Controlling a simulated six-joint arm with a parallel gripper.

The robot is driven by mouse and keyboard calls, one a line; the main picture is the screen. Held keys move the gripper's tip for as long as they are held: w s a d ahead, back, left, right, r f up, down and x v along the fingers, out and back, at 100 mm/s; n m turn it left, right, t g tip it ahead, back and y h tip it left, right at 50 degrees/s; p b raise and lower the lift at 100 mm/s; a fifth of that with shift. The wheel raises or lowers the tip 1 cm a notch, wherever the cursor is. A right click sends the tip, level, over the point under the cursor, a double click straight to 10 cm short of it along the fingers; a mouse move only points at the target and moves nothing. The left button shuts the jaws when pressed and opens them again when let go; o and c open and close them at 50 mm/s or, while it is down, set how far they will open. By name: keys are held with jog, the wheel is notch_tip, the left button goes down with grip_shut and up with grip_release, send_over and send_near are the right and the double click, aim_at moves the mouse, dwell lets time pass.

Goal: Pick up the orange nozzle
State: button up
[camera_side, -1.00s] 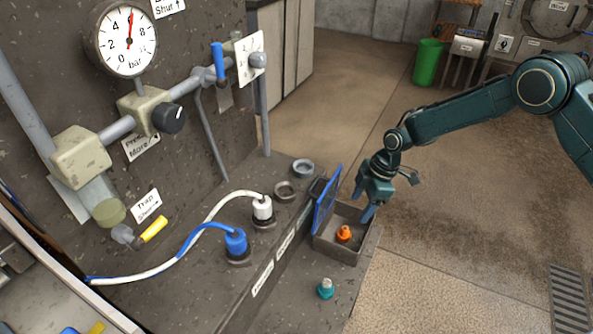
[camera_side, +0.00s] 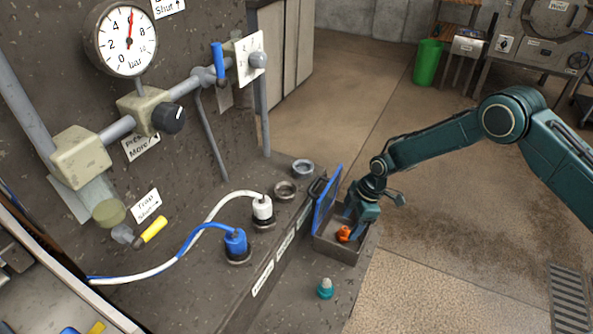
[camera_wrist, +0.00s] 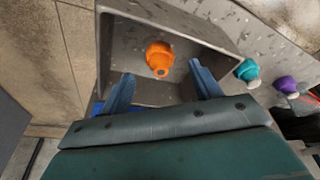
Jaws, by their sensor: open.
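The orange nozzle (camera_side: 344,234) lies in the grey open box (camera_side: 338,249), whose blue lid (camera_side: 326,203) stands raised on its left side. In the wrist view the orange nozzle (camera_wrist: 159,58) sits on the box floor, just beyond and between my fingertips. My gripper (camera_side: 356,228) points down into the box, its jaws open. In the wrist view my gripper (camera_wrist: 163,82) has a finger on each side with a wide gap, and nothing is held. Part of the nozzle is hidden by a finger in the side view.
A teal nozzle (camera_side: 325,289) stands on the bench in front of the box. A purple nozzle (camera_wrist: 287,86) shows beside it in the wrist view. White (camera_side: 262,208) and blue (camera_side: 236,243) hose plugs sit left of the box. The box walls surround my fingers closely.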

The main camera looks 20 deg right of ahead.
aim_at(347, 228)
jog(key=shift+x, duration=2.15)
jog(key=shift+d, duration=0.1)
jog(key=shift+c, duration=0.2)
jog(key=c, duration=1.1)
jog(key=shift+r, duration=0.15)
notch_tip(347, 228, up, 20)
